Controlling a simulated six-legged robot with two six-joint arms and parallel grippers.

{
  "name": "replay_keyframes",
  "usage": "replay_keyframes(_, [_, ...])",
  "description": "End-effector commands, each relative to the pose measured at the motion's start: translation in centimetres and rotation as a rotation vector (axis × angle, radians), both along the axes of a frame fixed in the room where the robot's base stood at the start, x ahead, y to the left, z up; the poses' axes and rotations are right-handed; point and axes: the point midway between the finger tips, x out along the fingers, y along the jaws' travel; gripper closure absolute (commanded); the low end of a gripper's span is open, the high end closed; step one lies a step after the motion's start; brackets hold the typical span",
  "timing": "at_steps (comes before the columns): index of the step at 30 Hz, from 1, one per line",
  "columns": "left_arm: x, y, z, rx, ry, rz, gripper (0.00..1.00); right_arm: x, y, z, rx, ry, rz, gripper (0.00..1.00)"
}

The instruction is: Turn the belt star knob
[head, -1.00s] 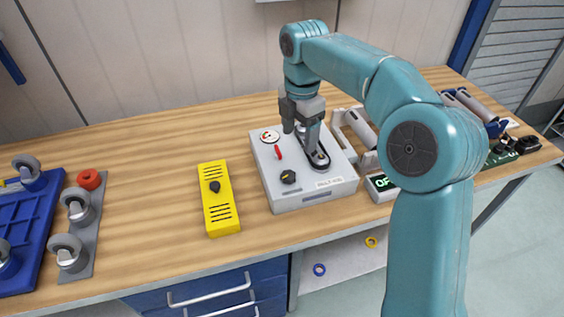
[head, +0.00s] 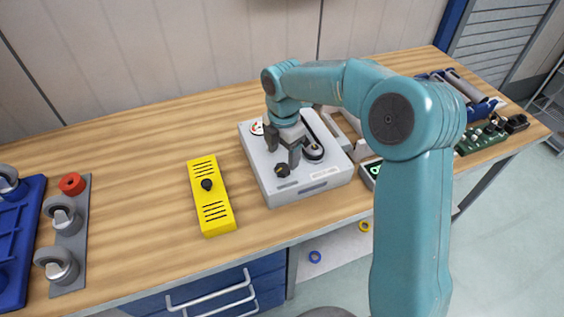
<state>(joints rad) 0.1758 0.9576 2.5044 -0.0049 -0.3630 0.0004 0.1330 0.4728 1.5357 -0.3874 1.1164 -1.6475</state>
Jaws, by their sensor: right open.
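The light grey box (head: 312,185) sits on the wooden bench, with a label on its front. A black knob (head: 283,170) stands at the front left of its top; its fine shape is too small to tell. A black belt unit with round pulleys (head: 314,152) lies on the right part of the top. My right gripper (head: 280,157) is open and empty, pointing down over the box just behind the black knob. I cannot tell if a finger touches it. My left gripper is not in view.
A yellow box (head: 213,215) with a black knob stands left of the grey box. Casters on a grey plate (head: 76,225) and a blue tray (head: 25,235) are at far left. A dark display unit (head: 369,170) and a green board (head: 480,138) are to the right.

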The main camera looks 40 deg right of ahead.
Motion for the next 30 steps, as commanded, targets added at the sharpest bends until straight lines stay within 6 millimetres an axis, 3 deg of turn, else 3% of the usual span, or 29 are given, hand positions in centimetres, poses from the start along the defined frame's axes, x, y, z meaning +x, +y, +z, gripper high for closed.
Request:
replay_keyframes(3, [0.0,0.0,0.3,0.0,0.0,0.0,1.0,0.0,0.1,-2.3,0.001,0.004,0.001,0.29])
replay_keyframes(9, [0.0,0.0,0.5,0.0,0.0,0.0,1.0,0.2,0.1,-4.6,0.0,0.002,0.0,0.29])
replay_keyframes(19, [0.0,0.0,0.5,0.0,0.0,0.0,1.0,0.4,0.1,-5.0,0.0,-0.001,0.0,0.29])
replay_keyframes(20, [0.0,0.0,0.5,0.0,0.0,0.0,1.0,0.4,0.1,-5.0,0.0,-0.001,0.0,0.36])
replay_keyframes(24, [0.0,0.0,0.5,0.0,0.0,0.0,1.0,0.4,0.0,-5.0,-0.001,-0.001,0.001,0.81])
replay_keyframes(25, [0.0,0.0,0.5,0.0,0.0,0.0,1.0,0.4,0.1,-5.0,-0.001,-0.001,0.0,0.85])
replay_keyframes(30, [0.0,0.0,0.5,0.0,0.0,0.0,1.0,0.4,0.0,-5.0,-0.001,-0.001,-0.002,0.85])
